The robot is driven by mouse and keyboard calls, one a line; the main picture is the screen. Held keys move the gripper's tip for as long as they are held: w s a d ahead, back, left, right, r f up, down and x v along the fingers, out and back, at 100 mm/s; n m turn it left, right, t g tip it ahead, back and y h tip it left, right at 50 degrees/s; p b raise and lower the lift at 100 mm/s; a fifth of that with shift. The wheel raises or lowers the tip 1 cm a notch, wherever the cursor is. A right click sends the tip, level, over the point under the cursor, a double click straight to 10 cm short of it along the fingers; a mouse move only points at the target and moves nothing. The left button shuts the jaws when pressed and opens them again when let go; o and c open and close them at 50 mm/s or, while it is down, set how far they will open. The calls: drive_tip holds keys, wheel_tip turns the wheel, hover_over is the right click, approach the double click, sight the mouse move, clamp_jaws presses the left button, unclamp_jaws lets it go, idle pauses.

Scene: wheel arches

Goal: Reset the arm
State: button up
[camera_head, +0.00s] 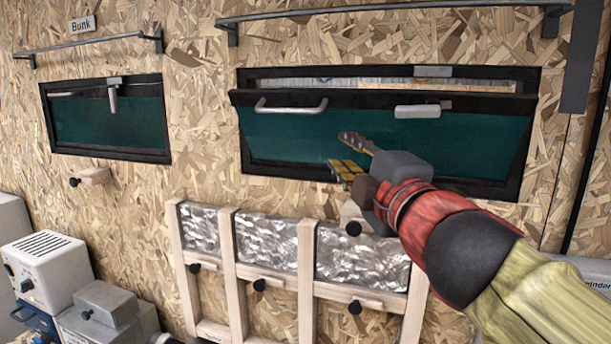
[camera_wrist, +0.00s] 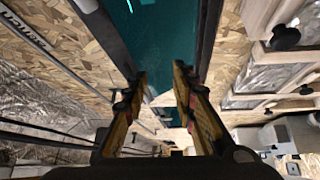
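My gripper (camera_head: 348,155) is at the end of my red and cream arm, in front of the larger window (camera_head: 290,140) in the head view. Its yellow fingers stand apart with nothing between them. In the wrist view my gripper (camera_wrist: 158,85) also shows open and empty, with the teal pane (camera_wrist: 160,35) beyond the fingertips. The window's top edge is tilted out from its black frame, leaving a gap along the top. I cannot tell whether the fingers touch the pane.
A smaller window (camera_head: 105,118) at the left looks closed. Rails (camera_head: 400,10) run above both windows. Below is a wooden frame with foil panels (camera_head: 265,243) and black knobs. White and grey boxes (camera_head: 45,265) stand at the lower left.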

drive_tip(key=s+d+f+m+g+h, duration=0.35)
drive_tip(key=d+f+m, duration=0.35)
drive_tip(key=f, duration=0.5)
drive_tip(key=s+d+f+m+g+h, duration=0.35)
drive_tip(key=d+f+m, duration=0.35)
drive_tip(key=f, duration=0.5)
drive_tip(key=s+a+f+m+g+y, duration=0.2)
drive_tip(key=s+f+m+g, duration=0.4)
drive_tip(key=s+f, duration=0.9)
wheel_tip(320, 180, down, 3)
drive_tip(key=shift+s+a+f, duration=0.15)
drive_tip(key=shift+s+a, duration=0.05)
drive_tip(key=shift+s, duration=0.05)
